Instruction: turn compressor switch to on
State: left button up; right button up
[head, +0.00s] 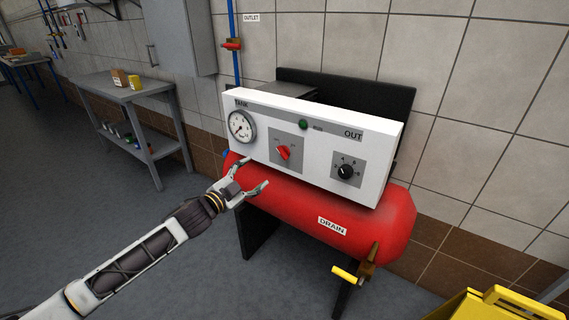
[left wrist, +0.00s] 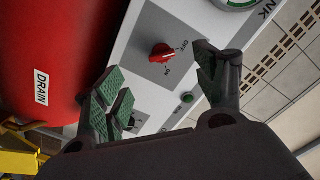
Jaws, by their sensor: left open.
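The compressor switch is a red rotary knob (head: 283,153) on a grey plate in the middle of the white panel (head: 320,133). In the left wrist view the red knob (left wrist: 162,53) shows with small OFF and ON labels beside it; I cannot tell for sure which one it points at. My left gripper (head: 259,172) is open and empty, in front of the panel, below and left of the knob in the head view. In the left wrist view its fingers (left wrist: 158,78) are spread on either side of the knob's direction, apart from it. My right gripper is not in view.
The panel also has a tank gauge (head: 241,125), a green button (head: 303,124) and a black OUT knob (head: 346,171). Below it lies the red tank (head: 300,203) with a yellow drain valve handle (head: 345,275). A grey shelf table (head: 128,92) stands left.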

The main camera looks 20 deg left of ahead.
pick_arm(q)
jog(key=shift+s+d+r, duration=0.3)
jog(key=shift+d+r, duration=0.2)
jog(key=shift+d, duration=0.05)
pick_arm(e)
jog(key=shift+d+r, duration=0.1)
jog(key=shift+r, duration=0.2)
pick_arm(q)
jog(key=shift+w, duration=0.2)
send_near(280, 154)
jog(key=shift+w, duration=1.05)
jog(key=shift+w+d+f+b, duration=0.15)
jog(key=shift+w+d+b, duration=0.5)
jog(key=shift+w, duration=0.5)
jog(key=shift+x, duration=2.3)
jog(key=shift+w+d, duration=0.15)
jog(key=shift+d, duration=0.05)
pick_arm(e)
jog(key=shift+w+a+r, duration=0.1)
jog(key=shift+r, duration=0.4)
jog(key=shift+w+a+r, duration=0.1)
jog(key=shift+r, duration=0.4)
